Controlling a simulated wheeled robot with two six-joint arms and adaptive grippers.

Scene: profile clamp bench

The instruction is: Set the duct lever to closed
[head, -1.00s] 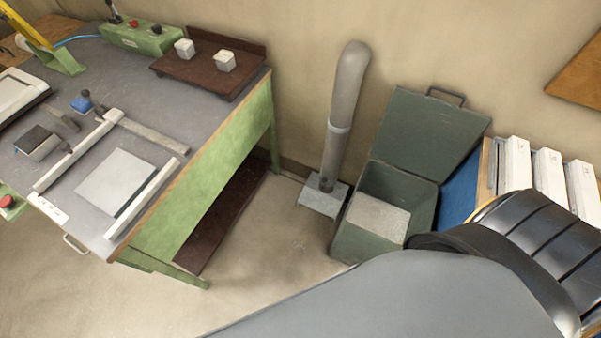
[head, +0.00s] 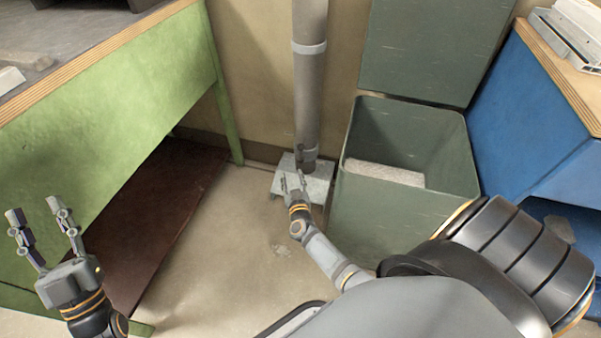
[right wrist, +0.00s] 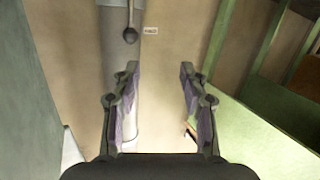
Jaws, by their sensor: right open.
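The duct is a grey vertical pipe (head: 309,85) on a pale square foot (head: 317,187) by the back wall. Its small dark lever (head: 301,153) is low on the pipe, close beyond my right gripper (head: 292,184). In the right wrist view the lever shows as a stem with a dark ball knob (right wrist: 130,35), ahead of my open, empty fingers (right wrist: 156,70) and apart from them. Which setting the lever is in I cannot tell. My left gripper (head: 35,209) is open and empty in front of the green bench.
A green bench (head: 120,105) stands left with a dark low shelf (head: 165,205). A green metal box (head: 390,225) with its lid up stands close right of the duct and holds a pale block (head: 384,173). A blue bench (head: 530,120) is further right. Floor between is free.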

